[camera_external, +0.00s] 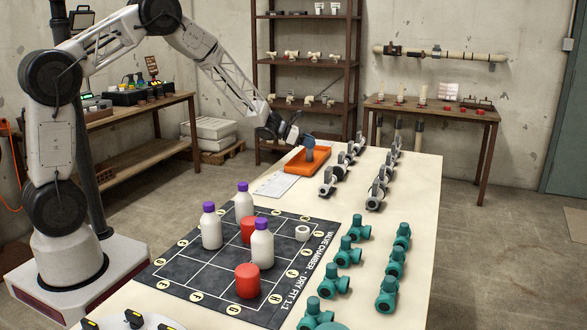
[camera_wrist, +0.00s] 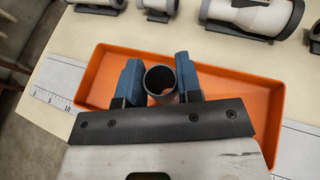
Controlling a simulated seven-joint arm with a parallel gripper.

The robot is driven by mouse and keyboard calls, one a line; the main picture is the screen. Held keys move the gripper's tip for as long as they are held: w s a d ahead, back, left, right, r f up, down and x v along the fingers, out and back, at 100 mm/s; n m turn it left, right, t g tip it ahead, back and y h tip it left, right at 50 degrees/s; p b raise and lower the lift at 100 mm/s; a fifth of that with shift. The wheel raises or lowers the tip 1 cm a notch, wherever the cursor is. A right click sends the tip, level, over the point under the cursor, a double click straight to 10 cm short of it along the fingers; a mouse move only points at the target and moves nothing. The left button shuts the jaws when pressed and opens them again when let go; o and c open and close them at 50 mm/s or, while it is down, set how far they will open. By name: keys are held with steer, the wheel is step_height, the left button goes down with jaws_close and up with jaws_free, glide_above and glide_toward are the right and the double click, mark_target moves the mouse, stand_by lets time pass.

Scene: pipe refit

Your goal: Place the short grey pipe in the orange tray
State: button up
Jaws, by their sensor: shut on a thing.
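The short grey pipe (camera_wrist: 160,80) stands upright between the two blue fingers of my gripper (camera_wrist: 160,84) in the wrist view. My gripper is shut on it. The orange tray (camera_wrist: 240,63) lies directly beneath, and the pipe is over the tray's inside. In the external view my gripper (camera_external: 308,141) is at the orange tray (camera_external: 293,164), at the far end of the table, with the grey pipe (camera_external: 309,155) below the fingers. I cannot tell whether the pipe's lower end touches the tray floor.
Grey-and-white valve fittings (camera_external: 328,182) stand in rows right of the tray, and teal valves (camera_external: 350,252) stand nearer. A dark grid mat (camera_external: 185,265) holds white bottles (camera_external: 211,228), red cylinders (camera_external: 247,281) and a white ring (camera_external: 302,233). A paper ruler sheet (camera_external: 275,185) lies beside the tray.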

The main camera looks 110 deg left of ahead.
steer(key=shift+f, duration=0.15)
steer(key=o, duration=0.9)
steer(key=shift+r, duration=0.2)
steer(key=v, duration=1.2)
steer(key=shift+d, duration=0.1)
stand_by(0.4)
